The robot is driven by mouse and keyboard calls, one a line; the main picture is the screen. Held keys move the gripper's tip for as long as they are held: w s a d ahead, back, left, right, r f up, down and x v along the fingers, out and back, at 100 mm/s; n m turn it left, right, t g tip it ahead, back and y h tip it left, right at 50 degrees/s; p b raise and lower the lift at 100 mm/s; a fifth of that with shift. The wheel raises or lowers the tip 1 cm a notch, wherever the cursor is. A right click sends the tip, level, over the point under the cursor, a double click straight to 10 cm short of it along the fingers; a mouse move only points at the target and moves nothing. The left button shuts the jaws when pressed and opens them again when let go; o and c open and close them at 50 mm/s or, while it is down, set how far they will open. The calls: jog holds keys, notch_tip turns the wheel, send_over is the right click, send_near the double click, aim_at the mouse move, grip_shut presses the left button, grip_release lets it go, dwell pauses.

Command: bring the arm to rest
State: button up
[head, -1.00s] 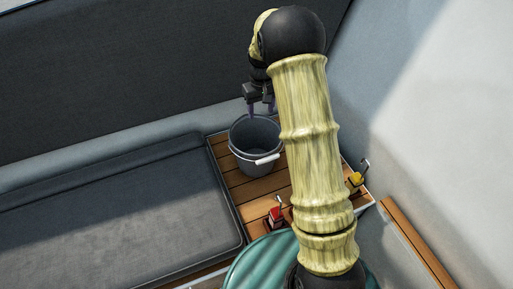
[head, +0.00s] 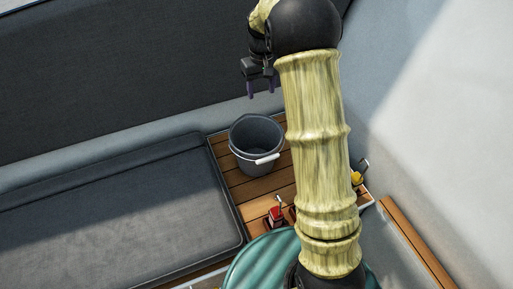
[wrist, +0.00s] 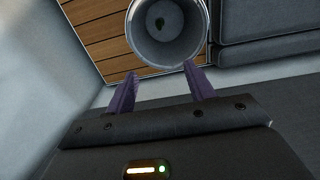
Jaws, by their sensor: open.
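My gripper (head: 261,88) is open and empty, with two purple fingers pointing down. It hangs in the air above and behind the grey bucket (head: 256,138) in the head view, apart from it. In the wrist view my gripper (wrist: 160,88) shows its two fingers spread wide, with the bucket (wrist: 133,22) beyond them. My arm crosses the head view and hides part of the wooden surface.
The bucket stands on a slatted wooden surface (head: 236,182). A red-based item (head: 276,216) and a yellow one (head: 356,178) stand near its edges. A dark cushioned bench (head: 110,205) lies left, a pale wall (head: 440,110) right. A green ribbed thing (head: 258,262) is in front.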

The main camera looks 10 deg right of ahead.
dwell(0.4)
jog(key=s+f+m+t, duration=0.1)
jog(key=s+m+t, duration=0.15)
jog(key=s, duration=2.35)
jog(key=w+p+v, duration=0.2)
jog(key=p+v, duration=0.9)
jog(key=p, duration=0.1)
jog(key=shift+w+r+p, duration=0.35)
jog(key=shift+w+r, duration=0.25)
jog(key=shift+r, duration=0.05)
